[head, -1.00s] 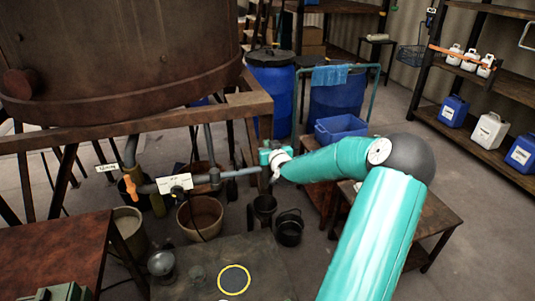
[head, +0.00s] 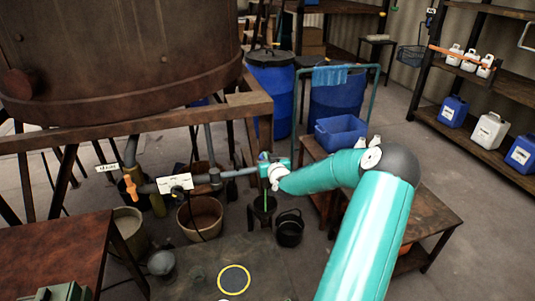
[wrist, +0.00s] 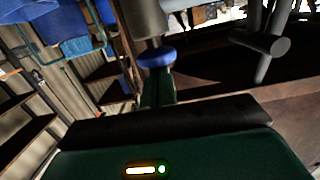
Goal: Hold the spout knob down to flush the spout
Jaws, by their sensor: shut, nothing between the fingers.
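The pipe with its spout end (head: 238,172) runs right from the vat's outlet to my gripper (head: 267,163). In the wrist view a round blue knob (wrist: 157,57) sits under a grey cylinder, at the tip of my green shut finger (wrist: 158,88). The fingertip appears to touch the knob, but the contact itself is unclear. In the head view my gripper hides most of the knob.
A yellow ring (head: 234,279) marks the floor mat. A wooden table (head: 432,222) with a blue crate (head: 341,131) beyond stands near my arm.

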